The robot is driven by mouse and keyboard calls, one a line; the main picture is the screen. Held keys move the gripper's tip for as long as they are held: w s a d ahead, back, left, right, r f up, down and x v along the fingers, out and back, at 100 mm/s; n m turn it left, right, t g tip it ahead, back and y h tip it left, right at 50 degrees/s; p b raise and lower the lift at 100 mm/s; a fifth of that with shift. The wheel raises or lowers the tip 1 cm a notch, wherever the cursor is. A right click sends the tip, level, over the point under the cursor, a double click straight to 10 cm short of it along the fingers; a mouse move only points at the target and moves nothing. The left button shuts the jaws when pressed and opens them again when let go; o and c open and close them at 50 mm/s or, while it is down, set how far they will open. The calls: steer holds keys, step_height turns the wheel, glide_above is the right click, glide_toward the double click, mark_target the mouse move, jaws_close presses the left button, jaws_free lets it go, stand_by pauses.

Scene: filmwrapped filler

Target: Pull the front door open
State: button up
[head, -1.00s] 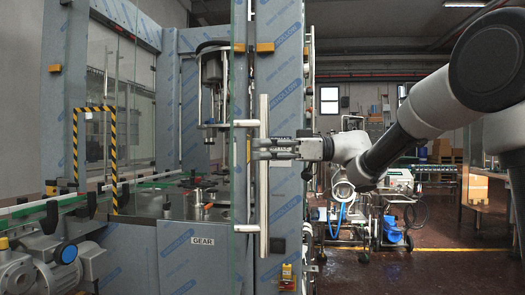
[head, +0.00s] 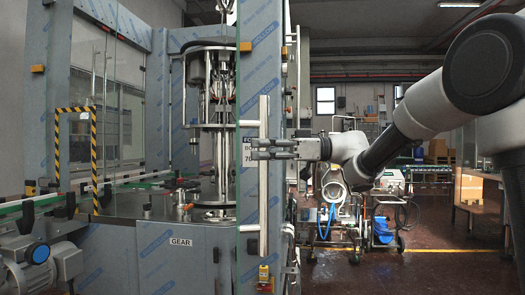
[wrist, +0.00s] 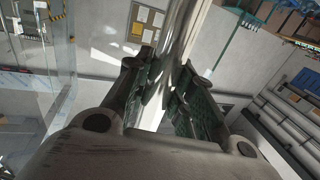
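The front door is a clear glass panel (head: 247,205), seen at a steep angle at the machine's front right. Its long vertical metal bar handle (head: 264,190) stands out from the glass. My gripper (head: 262,149) comes in from the right, with its fingers across the bar at about mid-height. In the wrist view the handle (wrist: 184,35) runs between the two padded fingers (wrist: 170,95), which are closed around it. The fingers hide part of the bar. The door stands away from the opening, and the machine's inside shows to its left.
A filling carousel (head: 212,120) stands inside the machine, left of the door. A conveyor (head: 60,195) and motor (head: 40,268) are at the left. A wheeled cart (head: 335,210) stands behind my arm. The dark red floor (head: 440,265) at lower right looks clear.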

steer(key=o, duration=0.4)
steer(key=shift+o, duration=0.2)
steer(key=d, duration=1.2)
steer(key=shift+w, duration=0.4)
